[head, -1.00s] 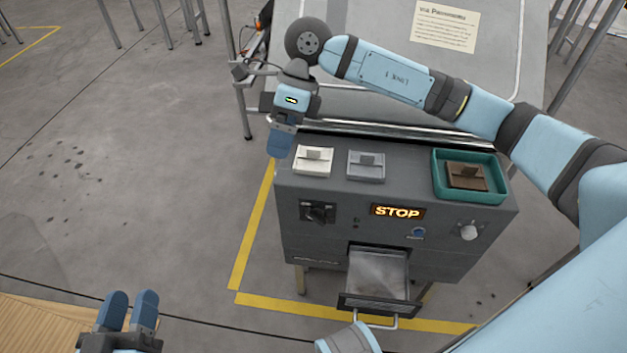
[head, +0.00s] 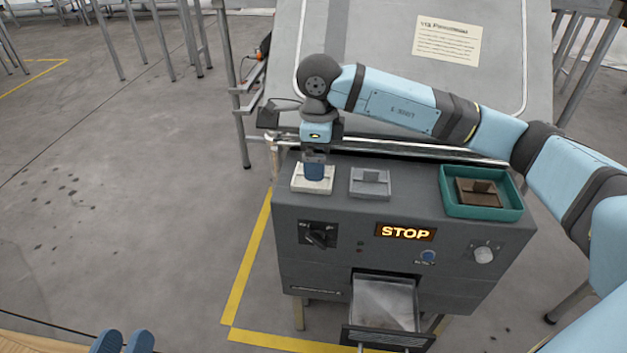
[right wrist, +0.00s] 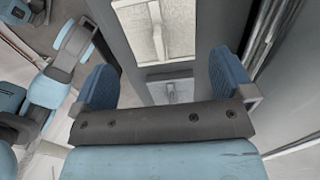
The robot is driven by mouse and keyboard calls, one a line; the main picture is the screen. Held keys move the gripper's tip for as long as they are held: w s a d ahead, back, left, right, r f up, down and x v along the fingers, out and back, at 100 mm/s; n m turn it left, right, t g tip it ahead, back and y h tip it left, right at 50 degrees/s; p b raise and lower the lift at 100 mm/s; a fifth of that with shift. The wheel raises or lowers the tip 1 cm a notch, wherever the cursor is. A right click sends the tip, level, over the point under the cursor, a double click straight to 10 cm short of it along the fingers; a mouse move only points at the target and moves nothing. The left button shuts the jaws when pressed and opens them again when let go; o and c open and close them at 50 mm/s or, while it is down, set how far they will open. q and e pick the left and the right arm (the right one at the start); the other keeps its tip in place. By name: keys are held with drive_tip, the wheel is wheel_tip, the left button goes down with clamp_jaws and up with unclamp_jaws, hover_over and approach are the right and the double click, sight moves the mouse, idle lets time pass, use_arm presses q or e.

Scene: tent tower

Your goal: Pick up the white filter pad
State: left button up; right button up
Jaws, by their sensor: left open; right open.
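The white filter pad (head: 312,178), a square with a raised tab, lies at the left end of the grey machine's top. My right gripper (head: 314,170) points down right over it and hides part of it. In the right wrist view the two blue fingers (right wrist: 165,78) stand wide apart, and the pad (right wrist: 180,32) with its tab shows beyond them. The fingers hold nothing; whether they touch the pad I cannot tell. My left gripper (head: 122,343) is at the bottom left edge, its two fingertips apart and empty, far from the pad.
A grey pad (head: 370,183) lies just right of the white one. A teal tray (head: 513,197) holding a brown pad (head: 480,192) stands at the machine's right end. The machine front has a lit STOP sign (head: 405,232), knobs and an open drawer (head: 385,303).

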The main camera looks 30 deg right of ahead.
wheel_tip(320, 180, down, 5)
drive_tip(key=shift+w+f+b, duration=0.1)
drive_tip(key=shift+b, duration=1)
use_arm(q)
wheel_tip(320, 180, down, 4)
drive_tip(key=shift+d+r+g, duration=0.1)
drive_tip(key=shift+r+g, duration=0.1)
drive_tip(key=shift+g, duration=0.5)
use_arm(e)
drive_tip(key=c, duration=0.8)
